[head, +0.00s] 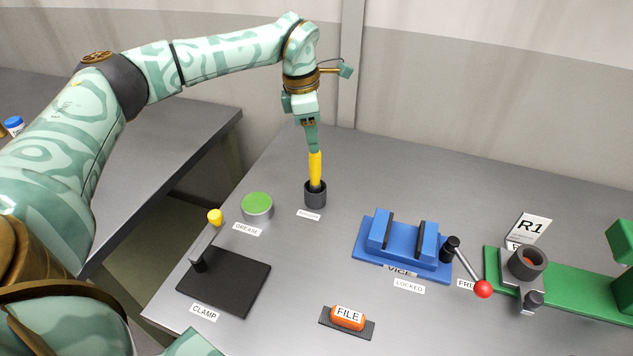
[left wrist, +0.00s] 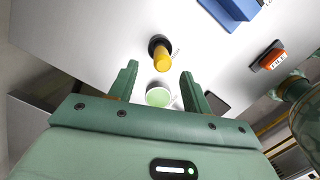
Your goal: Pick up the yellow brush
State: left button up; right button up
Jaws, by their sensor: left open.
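The yellow brush (head: 316,168) stands upright in a dark round cup (head: 315,195) towards the back of the table, and its lower end is hidden in the cup. My left gripper (head: 313,147) points down just above the top of the brush, and a finger overlaps the top in the head view. In the left wrist view my left gripper (left wrist: 160,72) is open. The brush (left wrist: 162,61) shows end-on, close to the line between the two fingertips, with the cup (left wrist: 158,44) behind it. I cannot tell whether a finger touches it. My right gripper is not in view.
A green-topped grease tin (head: 257,206) stands left of the cup. A clamp with a black plate (head: 235,283) is nearer. The table behind the cup is clear.

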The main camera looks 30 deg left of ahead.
aim_at(316, 163)
pick_arm(q)
jog(key=f, duration=0.3)
jog(key=shift+w+d+f, duration=0.1)
jog(key=shift+w+d, duration=0.05)
jog(key=shift+d, duration=0.1)
jog(key=f+b, duration=0.1)
jog(key=f, duration=0.3)
jog(key=shift+d+f+b, duration=0.2)
jog(key=shift+f+b, duration=0.05)
jog(key=shift+b, duration=0.15)
jog(key=shift+f, duration=0.35)
grip_shut()
